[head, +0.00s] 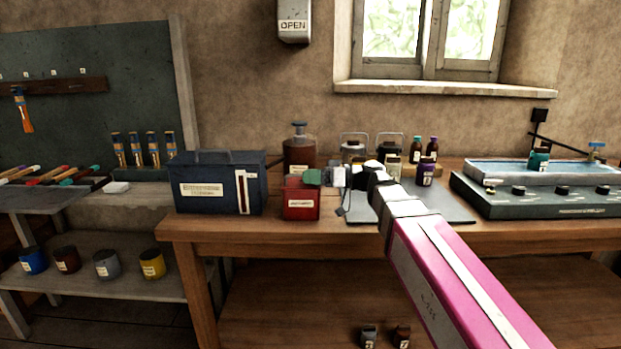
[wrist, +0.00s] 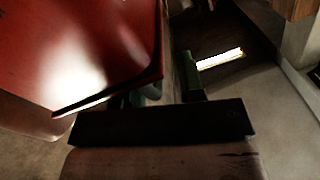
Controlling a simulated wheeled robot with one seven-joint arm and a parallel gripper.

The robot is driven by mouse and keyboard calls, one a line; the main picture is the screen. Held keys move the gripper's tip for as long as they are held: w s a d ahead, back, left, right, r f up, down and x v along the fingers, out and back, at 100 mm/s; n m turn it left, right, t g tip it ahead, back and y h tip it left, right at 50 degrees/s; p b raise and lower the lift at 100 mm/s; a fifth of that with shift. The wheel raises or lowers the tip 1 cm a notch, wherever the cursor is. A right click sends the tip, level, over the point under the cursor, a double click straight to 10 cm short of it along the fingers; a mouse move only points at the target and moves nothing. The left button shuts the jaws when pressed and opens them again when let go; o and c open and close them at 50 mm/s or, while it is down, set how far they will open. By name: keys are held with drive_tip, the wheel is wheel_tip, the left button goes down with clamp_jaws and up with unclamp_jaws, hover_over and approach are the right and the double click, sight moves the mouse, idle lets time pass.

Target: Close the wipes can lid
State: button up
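A red can (head: 300,204) with a white label stands near the table's front edge, left of my gripper; I take it to be the wipes can. My gripper (head: 317,177) is at the can's upper right edge in the head view, with a green fingertip over its top. A red, glossy panel (wrist: 85,45) fills the upper left of the wrist view, close to my dark green fingers (wrist: 170,91). The gripper partly covers the can's top, so I cannot tell the lid's angle. Contact and finger opening are unclear.
A dark blue box (head: 217,184) stands left of the can, and a brown bottle (head: 300,152) behind it. Small bottles (head: 425,172) and lidded jars stand to the right. A green machine base (head: 540,205) is farther right on the wooden table (head: 330,238).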

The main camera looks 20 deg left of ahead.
drive_tip(key=v, duration=1)
drive_tip(key=shift+d, duration=0.4)
